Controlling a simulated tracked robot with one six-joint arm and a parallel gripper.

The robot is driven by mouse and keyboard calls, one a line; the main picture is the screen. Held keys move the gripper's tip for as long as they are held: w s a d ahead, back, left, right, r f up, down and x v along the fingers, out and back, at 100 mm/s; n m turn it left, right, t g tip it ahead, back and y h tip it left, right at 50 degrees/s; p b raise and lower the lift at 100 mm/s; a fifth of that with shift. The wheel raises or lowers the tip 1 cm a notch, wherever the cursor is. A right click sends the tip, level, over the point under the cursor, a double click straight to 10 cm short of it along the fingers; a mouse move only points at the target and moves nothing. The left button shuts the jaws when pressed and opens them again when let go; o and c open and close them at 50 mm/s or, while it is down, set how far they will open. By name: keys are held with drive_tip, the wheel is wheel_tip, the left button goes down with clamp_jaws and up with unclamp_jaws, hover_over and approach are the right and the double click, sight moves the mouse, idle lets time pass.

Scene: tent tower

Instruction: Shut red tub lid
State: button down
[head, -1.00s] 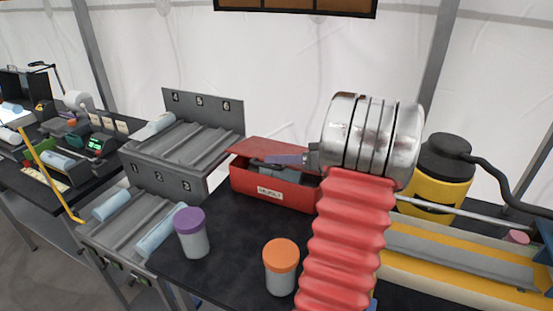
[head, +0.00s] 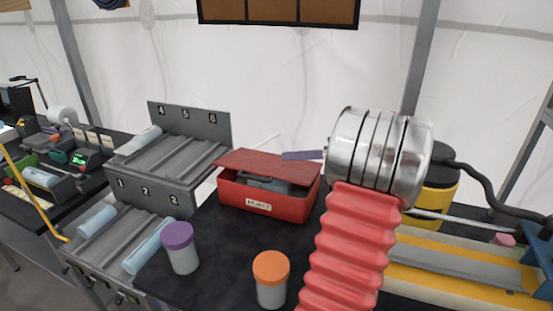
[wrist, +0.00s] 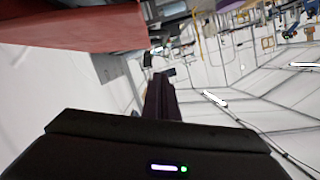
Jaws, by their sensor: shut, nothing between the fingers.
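The red tub (head: 235,197), with a "REJECT" label on its front, stands on the dark bench in the head view. Its red lid (head: 262,160) is tilted over the back of the tub. A gap is open at the front, and grey contents show inside. My gripper (head: 288,155) is shut and empty, with its purple fingers at the lid's right part; I cannot tell whether they touch it. In the wrist view, the fingers (wrist: 160,90) are together, and a red surface fills the upper left, lid or tub wall.
A purple-capped jar (head: 181,248) and an orange-capped jar (head: 271,280) stand in front of the tub. A grey numbered rack (head: 165,195) is to the left. A yellow canister (head: 440,190) and a yellow-edged trough (head: 450,265) are to the right.

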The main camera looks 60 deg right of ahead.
drive_tip(key=shift+v, duration=1)
drive_tip(key=c, duration=2.5)
unclamp_jaws()
drive_tip(key=shift+c, duration=0.2)
drive_tip(key=o, duration=0.3)
drive_tip(key=shift+w+a, duration=0.3)
drive_tip(key=shift+a, duration=0.1)
drive_tip(key=o, duration=0.4)
drive_tip(key=w+a+g, duration=0.2)
drive_tip(key=w+a, duration=0.1)
drive_tip(key=a, duration=0.3)
drive_tip(key=w+a+g+y, duration=0.1)
drive_tip(key=w+a, duration=0.2)
drive_tip(key=a, duration=0.3)
drive_tip(key=shift+w+g+y, duration=0.3)
drive_tip(key=shift+w+g, duration=0.05)
drive_tip(key=shift+g, duration=0.05)
drive_tip(key=w+a+f+g, duration=0.2)
drive_tip(key=a+g, duration=0.2)
drive_tip(key=a, duration=1.1)
drive_tip(key=s+a+f+h, duration=0.1)
drive_tip(key=s+a+h, duration=0.1)
drive_tip(key=a, duration=0.4)
drive_tip(key=s+a+f+h, duration=0.1)
drive_tip(key=s+a+h, duration=0.1)
drive_tip(key=s+a, duration=0.2)
drive_tip(key=s+a+f+n+g+h, duration=0.1)
drive_tip(key=s+a, duration=0.3)
drive_tip(key=a, duration=0.6)
drive_tip(key=shift+h, duration=0.9)
